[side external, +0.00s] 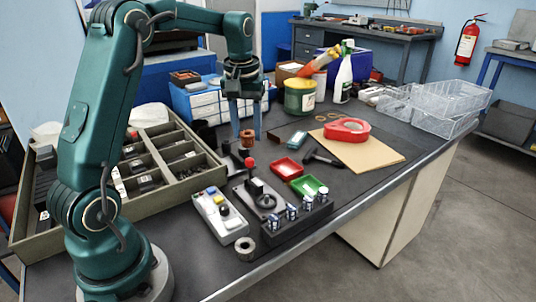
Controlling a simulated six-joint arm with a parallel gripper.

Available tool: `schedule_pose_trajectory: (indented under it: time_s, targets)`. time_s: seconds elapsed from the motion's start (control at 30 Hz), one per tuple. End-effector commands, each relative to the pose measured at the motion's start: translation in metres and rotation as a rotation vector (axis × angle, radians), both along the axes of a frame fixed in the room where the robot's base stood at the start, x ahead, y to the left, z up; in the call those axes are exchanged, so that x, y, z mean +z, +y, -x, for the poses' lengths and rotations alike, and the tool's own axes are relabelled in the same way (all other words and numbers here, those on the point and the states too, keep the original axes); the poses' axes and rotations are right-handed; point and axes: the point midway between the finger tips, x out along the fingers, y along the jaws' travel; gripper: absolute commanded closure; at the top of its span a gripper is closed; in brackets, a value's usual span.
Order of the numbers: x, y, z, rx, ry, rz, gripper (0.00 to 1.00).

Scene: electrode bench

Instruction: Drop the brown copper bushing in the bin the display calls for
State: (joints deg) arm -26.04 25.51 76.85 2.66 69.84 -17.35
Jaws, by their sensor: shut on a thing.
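My gripper (247,134) points down over the middle of the bench, its blue fingers shut on the brown copper bushing (248,140). The bushing is at the fingertips, close above a small dark object; I cannot tell whether they touch. A red bin (287,168) and a green bin (309,187) stand in front and to the right of the gripper, low and open. I cannot make out a readable display in this view.
A joystick box (262,198), a button box (220,215) and a black block with several silver-topped parts (293,219) stand near the front edge. A grey metal ring (244,248) lies there too.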

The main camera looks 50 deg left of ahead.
Motion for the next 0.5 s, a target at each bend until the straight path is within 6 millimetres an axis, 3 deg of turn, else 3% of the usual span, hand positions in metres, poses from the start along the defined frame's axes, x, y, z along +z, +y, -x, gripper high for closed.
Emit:
schedule_pose_trajectory:
  time_s: [0.2, 0.5]
  targets:
    - [-0.011, -0.022, -0.051, -0.25, 0.003, 0.004, 1.0]
    - [-0.033, -0.063, -0.097, -0.565, -0.001, 0.004, 1.0]
